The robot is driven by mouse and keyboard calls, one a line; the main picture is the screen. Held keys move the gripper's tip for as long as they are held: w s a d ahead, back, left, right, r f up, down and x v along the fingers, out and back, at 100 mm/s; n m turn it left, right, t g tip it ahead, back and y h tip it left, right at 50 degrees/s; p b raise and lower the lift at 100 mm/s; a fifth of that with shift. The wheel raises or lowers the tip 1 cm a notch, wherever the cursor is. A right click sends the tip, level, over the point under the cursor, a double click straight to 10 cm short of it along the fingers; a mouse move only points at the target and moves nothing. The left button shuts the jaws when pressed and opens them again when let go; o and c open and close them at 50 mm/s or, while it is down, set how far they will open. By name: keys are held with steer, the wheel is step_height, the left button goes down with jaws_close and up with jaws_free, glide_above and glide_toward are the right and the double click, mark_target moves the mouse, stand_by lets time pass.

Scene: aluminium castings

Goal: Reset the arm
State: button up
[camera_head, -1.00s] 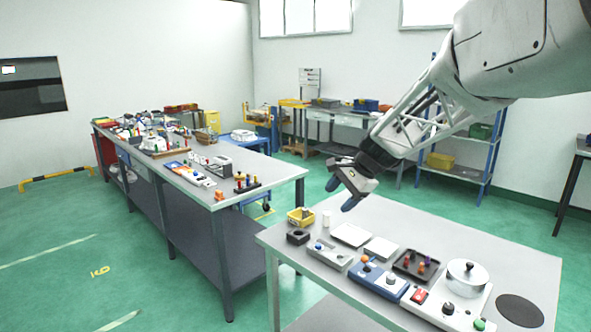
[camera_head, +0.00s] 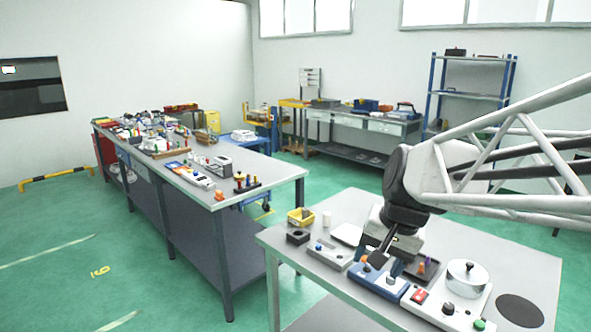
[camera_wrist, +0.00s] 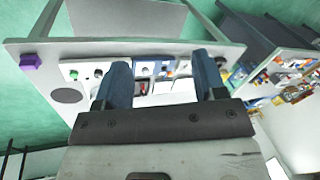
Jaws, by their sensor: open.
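My gripper (camera_head: 378,258) hangs above the middle of the near grey table (camera_head: 335,281), pointing down over the row of devices. In the wrist view my gripper (camera_wrist: 160,70) shows two dark blue fingers spread apart, with nothing between them. In the head view it overlaps the blue-based device (camera_head: 378,283) and partly hides a white plate (camera_head: 347,234) and a dark tray (camera_head: 424,269). I cannot tell how high it is above them.
On the near table stand a lidded metal pot (camera_head: 467,279), a black disc (camera_head: 520,310), a yellow bin (camera_head: 301,217) and a white cylinder (camera_head: 326,219). A long cluttered bench (camera_head: 213,201) stands left, with green floor between. Blue shelves (camera_head: 472,95) stand behind.

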steer(key=s+d+f+n+h, duration=0.1)
steer(key=s+f+n, duration=0.1)
steer(key=s, duration=0.5)
steer(key=s+d+f+n+h, duration=0.1)
steer(key=s+d+f+n, duration=0.1)
steer(key=s, duration=0.6)
steer(key=shift+f+t+h, duration=0.3)
steer(key=shift+f, duration=0.3)
